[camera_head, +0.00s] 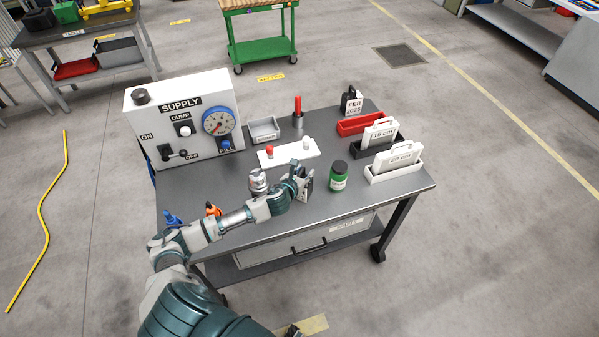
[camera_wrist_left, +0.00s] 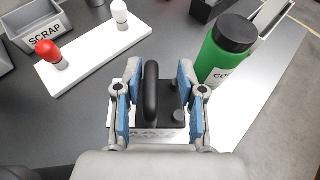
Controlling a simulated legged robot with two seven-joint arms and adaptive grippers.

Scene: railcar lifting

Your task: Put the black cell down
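The black cell (camera_wrist_left: 160,112), with a black top, a black loop handle and a white lower part, sits between the fingers of my left gripper (camera_wrist_left: 160,100) in the left wrist view. The blue finger pads press against its two sides. In the head view my left gripper (camera_head: 303,182) is over the front middle of the table, just left of a green bottle (camera_head: 339,176), and mostly hides the cell. I cannot tell whether the cell's underside touches the table.
The grey table (camera_head: 245,178) also bears a white board (camera_head: 288,153) with red and white knobs, a scrap bin (camera_head: 264,131), a supply box (camera_head: 185,118), a red tray (camera_head: 360,124) beside a cell labelled FEB 2028 (camera_head: 352,102), and white cards (camera_head: 397,157) in trays. Several small fittings stand left of the gripper.

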